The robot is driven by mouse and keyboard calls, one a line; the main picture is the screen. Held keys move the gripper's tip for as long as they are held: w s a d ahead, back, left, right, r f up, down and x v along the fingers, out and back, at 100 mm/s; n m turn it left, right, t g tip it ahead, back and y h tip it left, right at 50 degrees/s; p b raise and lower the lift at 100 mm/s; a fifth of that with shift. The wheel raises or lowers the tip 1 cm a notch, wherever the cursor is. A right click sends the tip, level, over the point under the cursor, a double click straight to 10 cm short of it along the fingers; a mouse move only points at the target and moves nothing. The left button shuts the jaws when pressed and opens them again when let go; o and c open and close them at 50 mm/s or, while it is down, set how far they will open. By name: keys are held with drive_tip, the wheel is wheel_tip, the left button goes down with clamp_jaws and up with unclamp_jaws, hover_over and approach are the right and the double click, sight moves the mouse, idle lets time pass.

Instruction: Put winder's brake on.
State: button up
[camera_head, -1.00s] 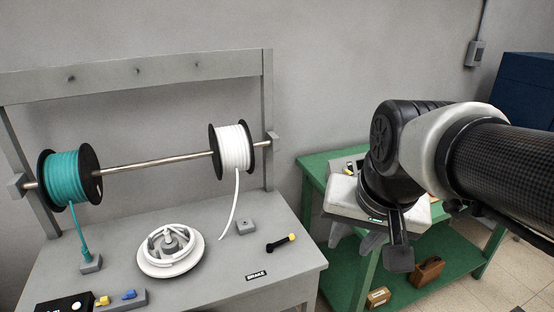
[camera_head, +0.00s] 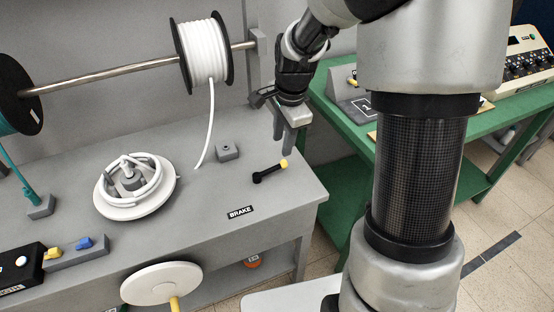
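The brake lever (camera_head: 270,172) is a short black handle with a yellow tip. It lies low over the grey bench top, its yellow end pointing up and to the right. The black BRAKE label (camera_head: 240,212) is in front of it. The winder (camera_head: 134,187) is a white round disc with a raised ring, left of the lever. My gripper (camera_head: 284,132) hangs above and slightly right of the lever, apart from it. Its two grey fingers point down with a gap between them and nothing visible in it.
A white wire hangs from the white spool (camera_head: 204,52) to the bench, near a small grey block (camera_head: 227,151). A teal spool (camera_head: 12,105) is at the left. A white disc with a yellow handle (camera_head: 161,284) is at the bench front. A green table (camera_head: 345,122) stands behind my arm.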

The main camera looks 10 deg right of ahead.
sight(279, 165)
drive_tip(key=f, duration=0.3)
drive_tip(key=w+f+b, duration=0.1)
drive_tip(key=f, duration=0.3)
drive_tip(key=w+f, duration=0.1)
drive_tip(key=f, duration=0.2)
drive_tip(key=shift+w+a+f+b, duration=0.1)
drive_tip(key=shift+a+f+b, duration=0.2)
drive_tip(key=shift+f, duration=0.1)
clamp_jaws()
